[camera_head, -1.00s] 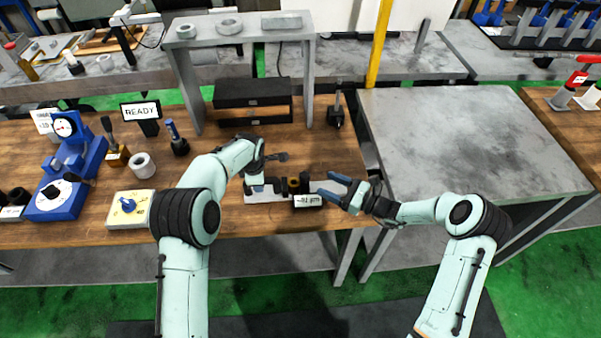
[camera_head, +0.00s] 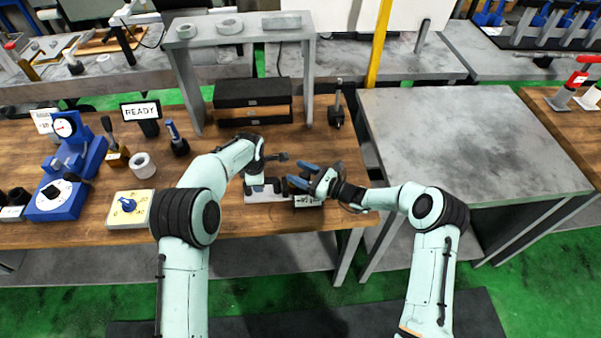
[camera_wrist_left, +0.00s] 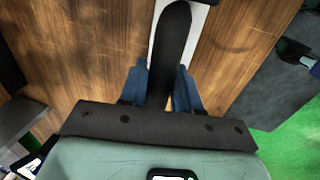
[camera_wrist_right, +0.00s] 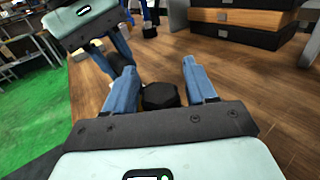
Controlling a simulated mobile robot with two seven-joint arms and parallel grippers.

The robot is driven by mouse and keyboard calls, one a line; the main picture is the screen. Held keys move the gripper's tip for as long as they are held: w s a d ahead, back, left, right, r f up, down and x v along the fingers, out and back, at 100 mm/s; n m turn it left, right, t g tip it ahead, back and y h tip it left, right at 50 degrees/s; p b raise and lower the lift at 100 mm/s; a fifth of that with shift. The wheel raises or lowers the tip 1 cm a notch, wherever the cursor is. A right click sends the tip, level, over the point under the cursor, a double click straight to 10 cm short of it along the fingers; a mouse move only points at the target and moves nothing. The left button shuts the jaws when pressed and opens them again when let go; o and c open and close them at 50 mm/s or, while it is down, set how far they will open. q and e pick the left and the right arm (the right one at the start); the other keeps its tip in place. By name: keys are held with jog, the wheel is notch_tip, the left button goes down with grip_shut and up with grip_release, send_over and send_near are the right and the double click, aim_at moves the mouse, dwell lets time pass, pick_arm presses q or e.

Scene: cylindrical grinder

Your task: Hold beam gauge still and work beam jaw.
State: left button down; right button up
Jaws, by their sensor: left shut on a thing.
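The beam gauge lies near the front edge of the wooden bench, with a pale plate (camera_head: 258,197), dark upper parts and a small display (camera_head: 308,201). My left gripper (camera_head: 264,187) is shut on a dark rounded bar of the gauge (camera_wrist_left: 172,50), which runs between its blue fingers. My right gripper (camera_head: 300,177) is open over the right part of the gauge. In the right wrist view a black faceted part (camera_wrist_right: 160,96), probably the beam jaw, stands between its spread fingers, with gaps beside it. My right gripper covers much of that end in the head view.
A black-and-wood drawer box (camera_head: 252,100) and a grey riser (camera_head: 240,32) stand behind. A bare grey table (camera_head: 470,140) is at right.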

grip_shut()
jog(key=d, duration=0.7)
jog(key=shift+w+d, duration=0.1)
jog(key=shift+d, duration=0.25)
pick_arm(q)
jog(key=shift+w+a, duration=0.1)
jog(key=shift+a, duration=0.05)
pick_arm(e)
jog(key=shift+d, duration=0.35)
jog(key=shift+o, duration=0.7)
grip_release()
jog(key=shift+o, duration=0.8)
jog(key=shift+a, duration=0.1)
jog(key=v, duration=1.2)
